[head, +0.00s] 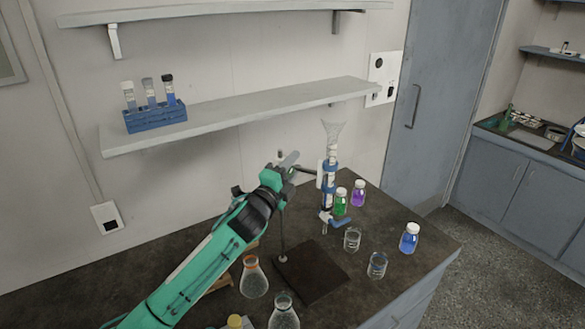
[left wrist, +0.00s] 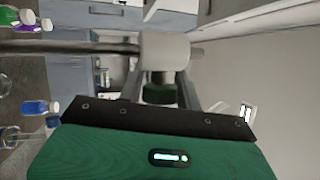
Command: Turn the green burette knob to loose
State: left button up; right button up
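The green knob (left wrist: 160,94) shows in the left wrist view, below a pale clamp block (left wrist: 165,47) on a dark horizontal rod. My left gripper (head: 290,163) is at the clamp on top of the burette stand. In the left wrist view its grey fingers (left wrist: 166,84) lie on either side of the knob. Whether they press on it or stand just clear, I cannot tell. My right gripper is not in view.
The stand's dark base (head: 311,271) lies on the dark bench. Flasks (head: 254,279) stand in front, and beakers (head: 377,265) and capped bottles (head: 409,238) stand to the right. A wall shelf (head: 240,115) with a blue tube rack (head: 155,117) hangs behind my left arm.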

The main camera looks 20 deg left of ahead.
pick_arm(q)
jog(key=shift+o, duration=1.4)
jog(key=shift+s+f, duration=0.1)
jog(key=shift+s+a+f+b, duration=0.15)
jog(key=shift+s+f+b, duration=0.05)
jog(key=shift+s+b, duration=0.15)
jog(key=b+v, duration=0.4)
jog(key=v, duration=0.8)
jog(key=shift+s+b, duration=0.3)
jog(key=shift+s, duration=0.15)
jog(key=shift+r, duration=0.1)
